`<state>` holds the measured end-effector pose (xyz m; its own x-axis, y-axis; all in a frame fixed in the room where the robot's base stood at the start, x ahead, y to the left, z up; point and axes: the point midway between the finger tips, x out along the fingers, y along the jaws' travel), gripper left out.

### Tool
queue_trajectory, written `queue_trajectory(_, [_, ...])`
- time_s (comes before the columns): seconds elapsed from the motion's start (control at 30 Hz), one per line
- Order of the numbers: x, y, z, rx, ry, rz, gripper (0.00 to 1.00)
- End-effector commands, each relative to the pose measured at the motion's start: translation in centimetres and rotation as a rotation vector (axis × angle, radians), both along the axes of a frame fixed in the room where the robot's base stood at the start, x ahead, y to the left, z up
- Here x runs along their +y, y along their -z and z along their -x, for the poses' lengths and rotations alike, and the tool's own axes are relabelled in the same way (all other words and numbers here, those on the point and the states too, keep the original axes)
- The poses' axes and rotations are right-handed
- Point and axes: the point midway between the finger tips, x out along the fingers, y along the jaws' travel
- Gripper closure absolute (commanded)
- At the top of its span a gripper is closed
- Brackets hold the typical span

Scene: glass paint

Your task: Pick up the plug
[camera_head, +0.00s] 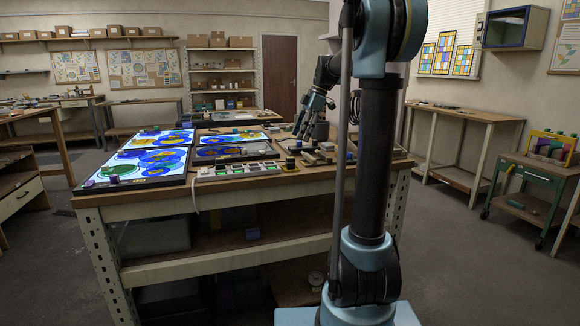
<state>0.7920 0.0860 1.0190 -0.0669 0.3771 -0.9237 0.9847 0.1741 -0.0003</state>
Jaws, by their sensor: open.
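My gripper (307,130) hangs over the right half of the workbench (240,178), fingers pointing down and open. Small dark and pale items lie on the bench below and in front of it. A small dark item with a yellowish band (290,163) stands near the front edge, a little left of and nearer than my gripper. I cannot tell which of these small items is the plug. Part of the bench behind my arm is hidden.
Lit panels with blue and yellow glass pieces (150,165) cover the bench's left side. A tray of colour samples (238,170) lies at the front middle. A green cart (525,185) stands far right.

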Motion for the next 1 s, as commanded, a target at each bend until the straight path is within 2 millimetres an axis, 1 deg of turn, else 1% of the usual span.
queue_trajectory(0.03, [0.4,0.9,0.1,0.0,-0.001,0.0,0.5])
queue_trajectory(0.1, [0.8,2.1,0.1,0.0,-0.002,0.0,0.5])
queue_trajectory(0.3, [1.9,4.7,0.3,0.001,0.0,0.0,0.5])
queue_trajectory(0.57, [2.4,6.1,0.5,0.001,0.0,0.0,0.5])
queue_trajectory(0.8, [3.5,9.1,0.7,0.001,0.0,0.0,0.5])
queue_trajectory(0.9, [3.8,10.0,0.7,0.0,0.0,0.0,0.5])
queue_trajectory(1.0, [4.0,10.4,0.8,0.0,0.0,0.0,0.5])
